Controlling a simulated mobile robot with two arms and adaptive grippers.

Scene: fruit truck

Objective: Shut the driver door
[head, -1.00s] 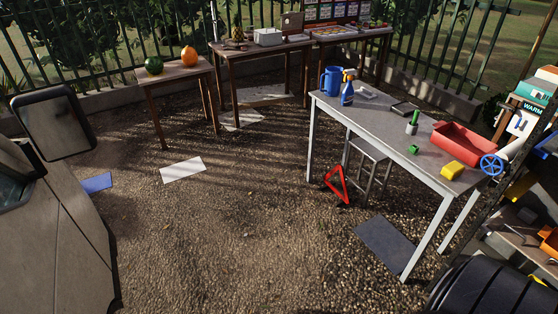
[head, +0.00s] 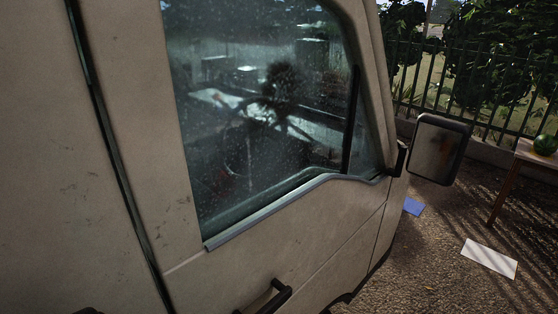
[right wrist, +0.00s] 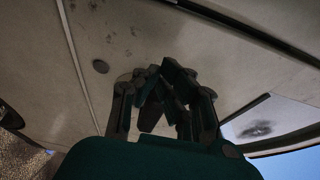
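The truck's driver door (head: 300,255) is beige, scuffed and fills much of the head view, with a dark window (head: 265,120). A dark seam (head: 115,165) runs along its left edge; I cannot tell whether the door is fully closed or slightly ajar. The black door handle (head: 268,299) shows at the bottom edge. In the right wrist view my right gripper (right wrist: 163,72) has its fingertips drawn together in front of a beige truck panel (right wrist: 135,30). I see nothing held, and contact with the panel is unclear. My left gripper is out of view.
The side mirror (head: 438,148) sticks out at the door's right. Beyond it are a gravel yard, a blue sheet (head: 413,206), a white sheet (head: 489,258), a wooden table (head: 535,153) with a watermelon (head: 545,144), and a fence.

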